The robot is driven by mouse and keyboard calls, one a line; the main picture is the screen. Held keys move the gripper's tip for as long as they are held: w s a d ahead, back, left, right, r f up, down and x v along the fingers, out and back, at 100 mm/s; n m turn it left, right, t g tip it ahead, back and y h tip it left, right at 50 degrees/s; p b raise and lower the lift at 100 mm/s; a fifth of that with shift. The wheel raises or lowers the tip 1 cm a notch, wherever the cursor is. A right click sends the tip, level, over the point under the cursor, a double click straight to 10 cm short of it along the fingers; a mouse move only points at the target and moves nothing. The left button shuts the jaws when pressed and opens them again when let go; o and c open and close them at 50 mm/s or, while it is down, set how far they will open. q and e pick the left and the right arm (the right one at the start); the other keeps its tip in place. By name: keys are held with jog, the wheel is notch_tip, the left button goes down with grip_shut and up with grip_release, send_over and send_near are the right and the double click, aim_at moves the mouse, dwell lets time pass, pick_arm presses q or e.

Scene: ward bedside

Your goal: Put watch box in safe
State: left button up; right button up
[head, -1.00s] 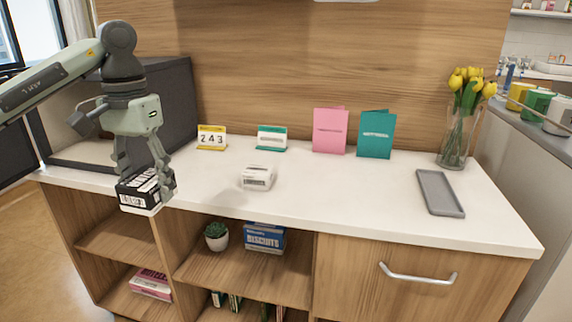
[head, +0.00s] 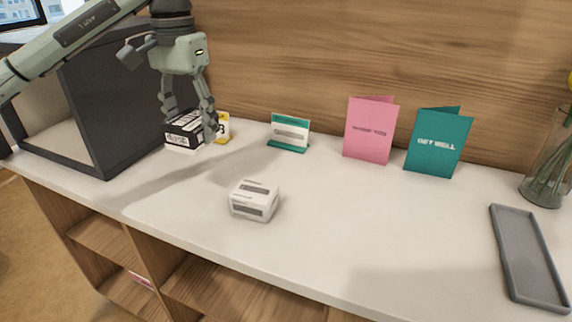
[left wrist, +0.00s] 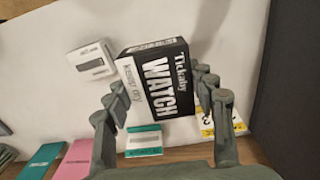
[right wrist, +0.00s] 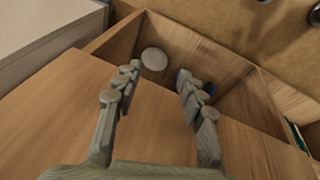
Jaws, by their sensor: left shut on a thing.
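The watch box (head: 183,139) is black and white. In the left wrist view the box (left wrist: 158,78) reads "WATCH" and "keep dry". My left gripper (head: 188,122) is shut on it, with a finger at each side, and seems to hold it above the counter's back left. The dark grey safe (head: 110,105) stands at the counter's left end, to the left of the box. Its front shows an open frame with a pale floor; my arm hides part of its top. My right gripper (right wrist: 158,75) is open and empty in front of the cabinet shelves.
A small white box (head: 254,201) lies mid-counter. A yellow calendar (head: 222,127) is partly behind the watch box. A teal-and-white sign (head: 289,133), pink card (head: 370,130) and teal card (head: 438,142) line the back. A grey tray (head: 530,258) and glass vase (head: 545,165) are right.

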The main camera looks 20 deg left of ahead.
pick_arm(q)
jog(key=w+d+f, duration=0.2)
jog(key=d, duration=0.1)
jog(key=shift+d+f, duration=0.1)
jog(key=shift+f, duration=0.1)
jog(key=w+d+f, duration=0.4)
jog(key=d, duration=0.1)
jog(key=shift+w+p, duration=0.2)
jog(key=shift+p, duration=0.1)
notch_tip(320, 180, down, 4)
jog(key=shift+r, duration=0.15)
pick_arm(e)
jog(key=shift+s+a+f, duration=0.15)
jog(key=shift+f, duration=0.35)
pick_arm(q)
jog(key=shift+f, duration=0.3)
jog(key=o, duration=1.2)
pick_arm(e)
jog(key=shift+w+a+r, duration=0.15)
jog(key=shift+w+r, duration=0.05)
jog(key=shift+r, duration=0.3)
